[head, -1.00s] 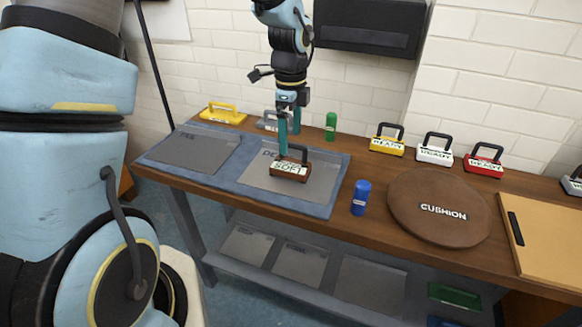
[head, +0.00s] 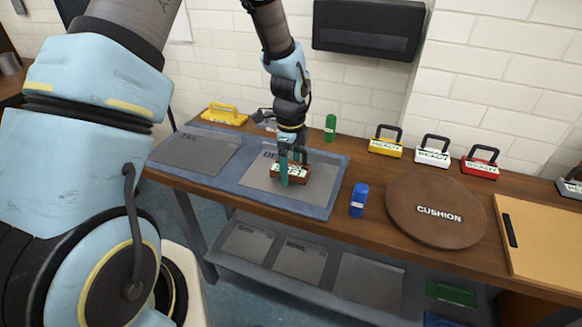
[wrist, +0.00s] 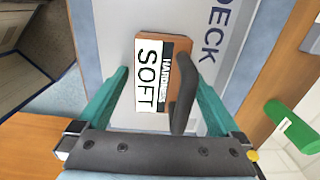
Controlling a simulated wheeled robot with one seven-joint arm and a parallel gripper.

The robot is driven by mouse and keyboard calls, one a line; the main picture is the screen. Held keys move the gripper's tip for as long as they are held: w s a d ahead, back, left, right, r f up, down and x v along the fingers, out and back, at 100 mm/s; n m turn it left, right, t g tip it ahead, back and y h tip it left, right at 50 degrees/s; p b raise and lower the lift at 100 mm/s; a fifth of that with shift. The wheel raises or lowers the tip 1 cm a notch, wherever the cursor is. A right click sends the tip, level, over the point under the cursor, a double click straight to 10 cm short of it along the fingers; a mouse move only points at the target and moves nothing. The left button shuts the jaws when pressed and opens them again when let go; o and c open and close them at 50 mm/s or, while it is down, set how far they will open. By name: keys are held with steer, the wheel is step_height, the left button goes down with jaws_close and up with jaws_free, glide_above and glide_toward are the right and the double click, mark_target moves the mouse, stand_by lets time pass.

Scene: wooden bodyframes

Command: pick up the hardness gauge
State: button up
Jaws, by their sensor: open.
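The hardness gauge (head: 291,174) is a brown block with a dark handle and a white label reading SOFT. It stands on the grey plate marked DECK (head: 322,184) on the blue mat. In the wrist view the gauge (wrist: 150,105) lies between my two teal fingers, nearer the far ends, its label and black handle facing the camera. My gripper (head: 292,166) is open, pointing down at the gauge from above. In the head view a finger covers part of the gauge. I cannot tell whether either finger touches it.
A green cylinder (head: 330,128) stands behind the mat, and a blue one (head: 359,200) stands right of it. A yellow handled block (head: 224,115) and a grey one are at the back left. Several READY blocks (head: 433,151) line the back right, behind a round cushion (head: 437,211).

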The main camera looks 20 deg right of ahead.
steer(key=c, duration=1.5)
steer(key=shift+c, duration=0.3)
steer(key=shift+r, duration=0.15)
